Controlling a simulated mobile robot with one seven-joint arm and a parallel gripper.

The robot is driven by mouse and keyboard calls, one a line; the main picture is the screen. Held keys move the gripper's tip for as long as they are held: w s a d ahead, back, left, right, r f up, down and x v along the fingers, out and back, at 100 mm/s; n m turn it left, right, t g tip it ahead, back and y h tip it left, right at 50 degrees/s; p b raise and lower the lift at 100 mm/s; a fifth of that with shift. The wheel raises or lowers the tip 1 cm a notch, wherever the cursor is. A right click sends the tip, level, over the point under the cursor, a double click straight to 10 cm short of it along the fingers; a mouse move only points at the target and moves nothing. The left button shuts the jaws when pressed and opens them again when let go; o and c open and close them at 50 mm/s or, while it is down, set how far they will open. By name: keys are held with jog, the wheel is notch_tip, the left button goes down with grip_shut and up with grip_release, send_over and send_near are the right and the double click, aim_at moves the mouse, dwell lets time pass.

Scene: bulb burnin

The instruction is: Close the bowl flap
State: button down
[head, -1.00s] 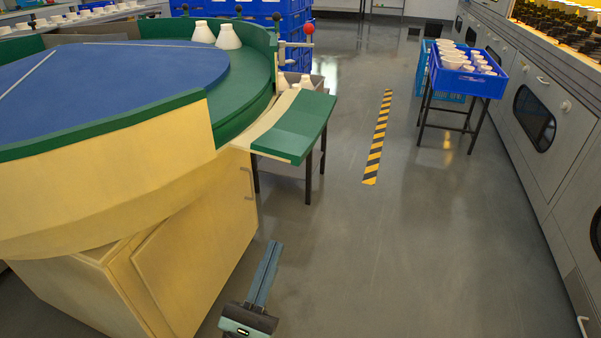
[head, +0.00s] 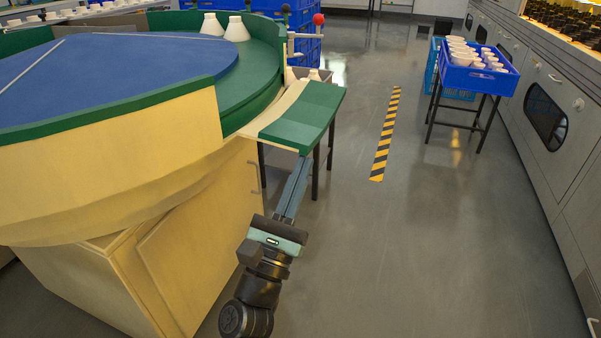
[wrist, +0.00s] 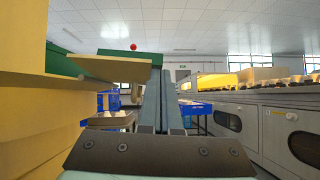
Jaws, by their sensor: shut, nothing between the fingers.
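The green flap with a cream strip (head: 301,116), which I take to be the bowl flap, juts out from the right rim of the round blue-and-green table (head: 165,145). It slopes slightly outward. In the wrist view its pale underside (wrist: 112,69) is above and left of the fingers. My gripper (head: 304,163) is shut and empty, its long fingers pointing forward with the tips just below the flap's near edge in the head view. In the wrist view the tips (wrist: 160,78) are just right of the flap. I cannot tell whether they touch it.
White bottle-shaped pieces (head: 236,30) stand on the table. Levers with a red knob (head: 318,19) rise behind the flap. Grey cabinets (head: 550,110) line the right side.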

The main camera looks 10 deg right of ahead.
jog(key=shift+r, duration=0.1)
jog(key=shift+r+n+y, duration=0.3)
jog(key=shift+n+y, duration=0.1)
jog(key=shift+n, duration=0.4)
jog(key=shift+r+t, duration=0.1)
jog(key=shift+t, duration=0.2)
jog(key=shift+s+d+r+n+t+y+p, duration=0.1)
jog(key=shift+r+n+t+y+p, duration=0.15)
jog(key=shift+r+n+y, duration=0.25)
jog(key=shift+d+r+n+t+y+p, duration=0.1)
jog(key=shift+r+n+t+y+p, duration=0.25)
jog(key=shift+n, duration=0.35)
jog(key=w+a+r+n+g+y+p, duration=0.2)
jog(key=a+r+n+y+p, duration=0.3)
jog(key=n+p, duration=0.6)
jog(key=w+a+r+n+g+y+p, duration=0.1)
jog(key=w+a+r+n+y+p, duration=0.3)
jog(key=n+p, duration=0.8)
notch_tip(320, 180, up, 2)
jog(key=y+p, duration=0.4)
jog(key=shift+w+a+n+g, duration=0.25)
jog(key=shift+a+n+g, duration=0.05)
jog(key=shift+a+g, duration=0.1)
